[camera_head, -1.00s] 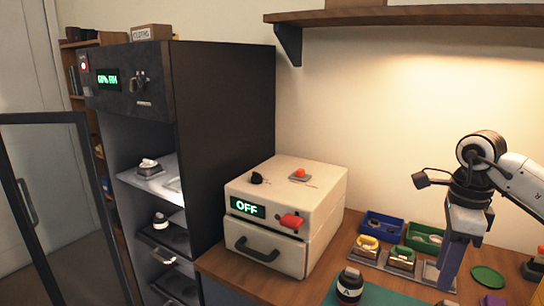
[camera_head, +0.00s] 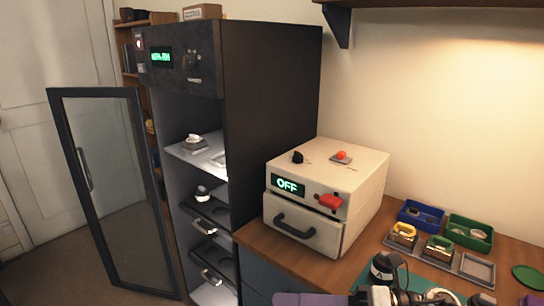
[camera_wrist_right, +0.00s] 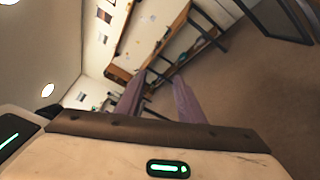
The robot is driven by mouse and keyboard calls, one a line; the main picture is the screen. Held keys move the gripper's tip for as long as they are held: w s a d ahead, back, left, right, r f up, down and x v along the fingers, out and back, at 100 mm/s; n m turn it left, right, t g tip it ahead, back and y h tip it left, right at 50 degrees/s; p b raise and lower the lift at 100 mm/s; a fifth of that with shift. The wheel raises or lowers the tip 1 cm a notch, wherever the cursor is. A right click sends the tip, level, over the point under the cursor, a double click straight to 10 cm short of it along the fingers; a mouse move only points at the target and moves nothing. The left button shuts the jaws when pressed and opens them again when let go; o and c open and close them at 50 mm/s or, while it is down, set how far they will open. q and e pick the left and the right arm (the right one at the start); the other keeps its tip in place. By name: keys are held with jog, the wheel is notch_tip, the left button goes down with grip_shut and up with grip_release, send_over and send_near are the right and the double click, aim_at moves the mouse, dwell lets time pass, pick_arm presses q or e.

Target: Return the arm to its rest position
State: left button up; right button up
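My right arm (camera_head: 392,284) shows at the bottom edge of the head view, low in front of the workbench. A purple part of its gripper (camera_head: 310,298) points left there, mostly cut off by the frame edge. In the right wrist view my right gripper (camera_wrist_right: 158,98) has its two purple fingers apart, with nothing held between them. My left gripper is in neither view.
A tall dark cabinet (camera_head: 272,110) stands with its glass door (camera_head: 106,180) swung open at left. A cream box reading OFF (camera_head: 340,190) sits on the wooden bench. Blue (camera_head: 421,215) and green (camera_head: 470,231) bins and a grey tray (camera_head: 440,257) lie right of it.

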jog(key=d+f+m+t+h, duration=0.55)
jog(key=f+m+t, duration=0.2)
jog(key=m, duration=0.75)
jog(key=d+f+m+t+h, duration=0.4)
jog(key=f+m+t+h, duration=0.3)
jog(key=m, duration=0.7)
jog(key=s+d+f+m+g+h, duration=0.2)
jog(key=s+f+m+g, duration=0.6)
jog(key=s+f, duration=0.8)
jog(key=shift+d+f+m, duration=0.3)
jog(key=shift+d+f, duration=0.35)
jog(key=shift+d, duration=0.1)
jog(key=shift+s+g+h, duration=0.1)
jog(key=shift+g+h, duration=0.15)
